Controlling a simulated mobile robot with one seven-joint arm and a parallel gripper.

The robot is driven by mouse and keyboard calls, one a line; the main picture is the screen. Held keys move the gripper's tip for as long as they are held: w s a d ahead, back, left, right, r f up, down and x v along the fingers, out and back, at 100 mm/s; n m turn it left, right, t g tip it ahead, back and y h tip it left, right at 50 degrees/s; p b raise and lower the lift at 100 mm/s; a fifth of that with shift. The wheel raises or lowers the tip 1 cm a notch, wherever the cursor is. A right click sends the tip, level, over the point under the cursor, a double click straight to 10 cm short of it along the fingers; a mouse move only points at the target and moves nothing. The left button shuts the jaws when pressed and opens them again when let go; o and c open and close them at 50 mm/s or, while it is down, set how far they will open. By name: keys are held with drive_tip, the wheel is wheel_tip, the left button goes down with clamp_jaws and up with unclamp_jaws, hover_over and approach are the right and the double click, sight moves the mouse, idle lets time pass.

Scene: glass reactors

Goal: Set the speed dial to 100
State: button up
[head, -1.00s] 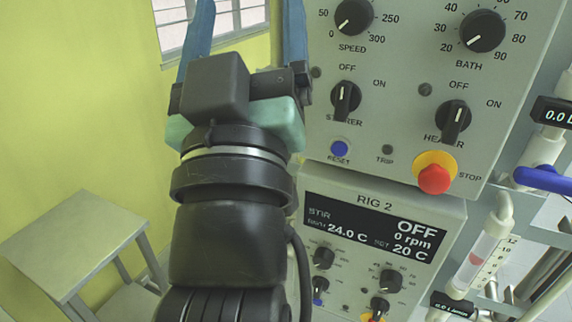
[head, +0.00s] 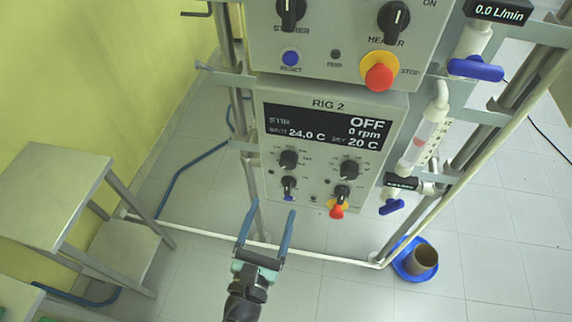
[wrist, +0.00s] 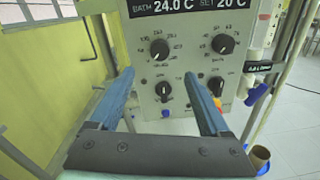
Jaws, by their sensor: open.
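The panel marked RIG 2 (head: 328,104) carries a dial at its upper left (head: 288,160), placed as the dial marked SPEED was on the larger panel above. Its own label and pointer reading are too small to read. The upper-left dial also shows in the wrist view (wrist: 160,49), between and beyond my fingertips. The display (head: 325,133) reads STIR, OFF, 0 rpm, 24.0 C and SET 20 C. My gripper (head: 271,210) is open and empty, below and in front of this panel, its two blue fingers apart and pointing towards it. The larger panel's SPEED dial is out of view.
Beside the dial is a second dial (head: 348,167); below are two switches (head: 289,185) (head: 346,195) and a small red stop button (head: 337,211). The larger panel (head: 325,65) overhangs above. Metal frame posts flank the rig. A grey stand (head: 50,180) is at left.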

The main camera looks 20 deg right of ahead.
sight(287, 165)
drive_tip(key=p+x, duration=0.1)
drive_tip(key=x, duration=1)
drive_tip(key=shift+w+d, duration=0.2)
drive_tip(key=shift+w, duration=0.15)
clamp_jaws()
